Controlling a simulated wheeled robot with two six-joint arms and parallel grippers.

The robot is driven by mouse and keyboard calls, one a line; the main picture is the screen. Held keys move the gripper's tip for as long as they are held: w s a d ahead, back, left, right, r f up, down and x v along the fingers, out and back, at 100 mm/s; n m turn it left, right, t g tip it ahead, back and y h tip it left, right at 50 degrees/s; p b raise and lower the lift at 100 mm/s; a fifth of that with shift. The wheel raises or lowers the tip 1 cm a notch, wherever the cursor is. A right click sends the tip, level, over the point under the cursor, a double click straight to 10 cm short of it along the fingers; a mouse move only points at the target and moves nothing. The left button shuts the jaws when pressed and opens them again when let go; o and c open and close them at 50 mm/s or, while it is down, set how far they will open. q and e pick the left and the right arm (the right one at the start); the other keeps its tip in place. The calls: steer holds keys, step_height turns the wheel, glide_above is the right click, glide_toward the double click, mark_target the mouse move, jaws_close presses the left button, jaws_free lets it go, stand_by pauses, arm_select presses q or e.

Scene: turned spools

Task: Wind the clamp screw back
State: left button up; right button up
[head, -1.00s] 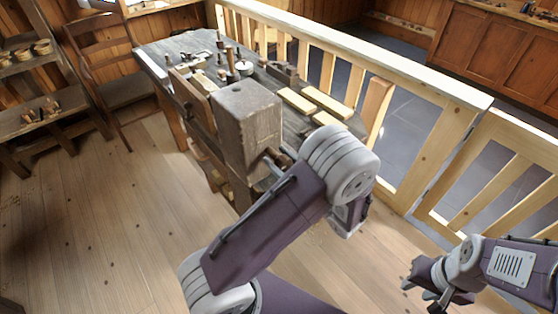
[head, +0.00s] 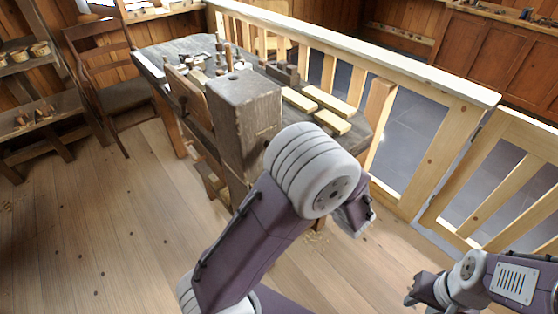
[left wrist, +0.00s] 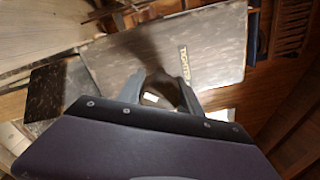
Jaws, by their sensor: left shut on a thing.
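The grey wooden clamp block (head: 243,115) stands at the near end of the workbench. Its side face (left wrist: 185,50), lettered with a word like "TIGHTEN", fills the upper left wrist view. My left gripper (left wrist: 160,92) is shut on the clamp screw, close in front of that face. The screw is mostly hidden between the fingers, and my arm covers this spot in the head view. My right gripper (head: 420,298) is at the lower right of the head view, away from the bench. Its fingers look apart and empty.
The workbench (head: 190,48) carries small turned pieces and tools. A wooden railing (head: 400,75) runs along the right side. A chair (head: 105,75) and shelves (head: 30,110) stand left. The floor in front is open.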

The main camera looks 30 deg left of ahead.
arm_select(q)
steer(key=n+b, duration=0.3)
steer(key=b, duration=0.1)
steer(key=n+b, duration=0.3)
steer(key=b, duration=0.2)
steer(key=n+b, duration=0.4)
steer(key=shift+f, duration=0.35)
steer(key=n+b, duration=0.9)
steer(key=b, duration=0.6)
steer(key=shift+n, duration=0.4)
steer(key=shift+r+n+b, duration=0.3)
steer(key=shift+n+b, duration=1)
steer(key=shift+b, duration=0.3)
steer(key=o, duration=1.1)
steer(key=shift+c, duration=0.2)
steer(key=o, duration=0.3)
steer(key=shift+w+a, duration=0.1)
steer(key=shift+a, duration=0.05)
